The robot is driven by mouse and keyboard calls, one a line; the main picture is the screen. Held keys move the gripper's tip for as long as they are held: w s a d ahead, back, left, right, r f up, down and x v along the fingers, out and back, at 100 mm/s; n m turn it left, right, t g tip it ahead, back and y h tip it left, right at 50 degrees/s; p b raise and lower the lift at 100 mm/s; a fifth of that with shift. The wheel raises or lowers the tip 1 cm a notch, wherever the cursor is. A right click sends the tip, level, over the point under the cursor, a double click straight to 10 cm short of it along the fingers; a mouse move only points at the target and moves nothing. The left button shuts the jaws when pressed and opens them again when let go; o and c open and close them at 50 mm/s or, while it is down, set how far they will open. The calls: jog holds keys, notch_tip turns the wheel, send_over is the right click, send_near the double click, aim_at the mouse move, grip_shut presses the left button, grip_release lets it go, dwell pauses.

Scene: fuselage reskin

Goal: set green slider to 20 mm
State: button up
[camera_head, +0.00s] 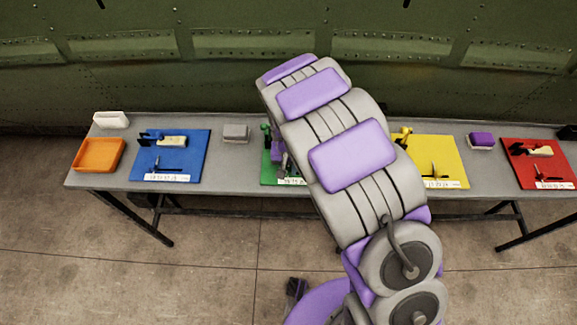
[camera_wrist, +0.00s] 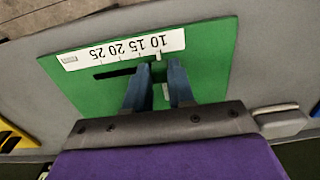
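The green board (camera_wrist: 205,75) fills the middle of the wrist view, with a white scale strip (camera_wrist: 122,48) reading 10, 15, 20, 25 upside down, 10 at the right. A dark slot (camera_wrist: 115,73) runs beside the strip. A small white pointer (camera_wrist: 158,56) sits by the 10 end. My gripper (camera_wrist: 159,66) has its two blue-grey fingers apart over the board, on either side of the pointer's line. The slider body is mostly hidden between the fingers; contact cannot be told. In the head view my arm covers most of the green board (camera_head: 268,174).
The grey table (camera_head: 227,178) also bears a blue board (camera_head: 196,148), a yellow board (camera_head: 440,150), a red board (camera_head: 530,175) and an orange tray (camera_head: 98,155). A grey block (camera_head: 236,132) and a purple block (camera_head: 481,139) lie between boards. A green riveted fuselage wall (camera_head: 200,80) stands behind.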

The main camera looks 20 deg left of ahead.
jog(key=shift+a, duration=0.35)
grip_shut()
jog(key=shift+d, duration=0.1)
jog(key=d, duration=0.2)
jog(key=w+d, duration=0.1)
jog(key=d, duration=0.1)
jog(key=shift+d+f+p, duration=0.1)
jog(key=shift+d+p, duration=0.2)
jog(key=shift+d, duration=0.1)
jog(key=shift+o, duration=2.4)
grip_release()
jog(key=shift+w+a, duration=0.1)
jog(key=shift+a, duration=0.1)
jog(key=shift+d+r, duration=0.1)
jog(key=shift+r, duration=0.4)
notch_tip(320, 180, up, 16)
jog(key=p, duration=0.2)
jog(key=shift+r, duration=0.15)
